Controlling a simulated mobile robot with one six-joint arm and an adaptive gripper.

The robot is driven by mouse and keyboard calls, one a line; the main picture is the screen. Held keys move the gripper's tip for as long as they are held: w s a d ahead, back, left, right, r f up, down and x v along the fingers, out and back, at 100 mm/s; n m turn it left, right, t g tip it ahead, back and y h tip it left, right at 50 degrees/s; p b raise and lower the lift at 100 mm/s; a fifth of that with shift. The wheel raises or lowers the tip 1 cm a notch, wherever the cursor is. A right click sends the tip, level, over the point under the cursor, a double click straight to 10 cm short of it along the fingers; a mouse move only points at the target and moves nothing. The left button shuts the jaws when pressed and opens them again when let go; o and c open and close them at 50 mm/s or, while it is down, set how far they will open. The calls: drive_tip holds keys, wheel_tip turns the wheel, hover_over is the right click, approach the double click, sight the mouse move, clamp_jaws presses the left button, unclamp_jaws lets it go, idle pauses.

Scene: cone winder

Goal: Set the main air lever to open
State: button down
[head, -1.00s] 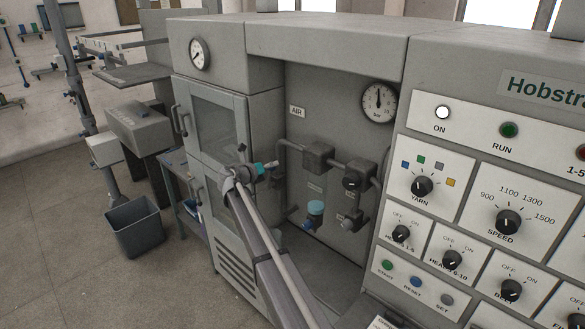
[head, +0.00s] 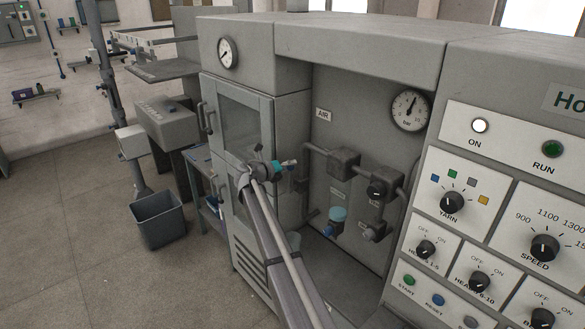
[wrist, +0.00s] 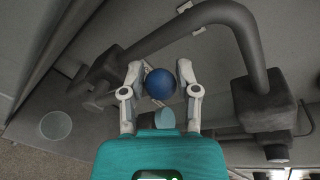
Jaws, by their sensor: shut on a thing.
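In the wrist view a blue ball knob (wrist: 160,84) sits between the two pale fingers of my gripper (wrist: 160,72), which are closed in on both its sides. I take it for the end of the main air lever; its shaft is hidden, so the lever's angle cannot be told. In the head view my gripper (head: 291,163), with its teal body, is in front of the left end of the air pipework (head: 316,151), below the AIR label (head: 323,115). The knob in its fingers is not clear there.
A pale blue bowl (head: 338,214) with a blue part under it hangs below a pipe block (head: 343,160). A pressure gauge (head: 410,110) is above. The glazed cabinet door (head: 246,125) stands close at left, the control panel (head: 480,200) at right. A grey bin (head: 158,220) is on the floor.

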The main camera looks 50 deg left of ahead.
drive_tip(key=shift+s+f, duration=0.1)
drive_tip(key=shift+f, duration=0.05)
drive_tip(key=c, duration=0.6)
unclamp_jaws()
drive_tip(key=shift+a, duration=0.1)
drive_tip(key=shift+c, duration=0.2)
drive_tip(key=o, duration=0.4)
drive_tip(key=shift+a+f, duration=0.2)
drive_tip(key=shift+d+r, duration=0.15)
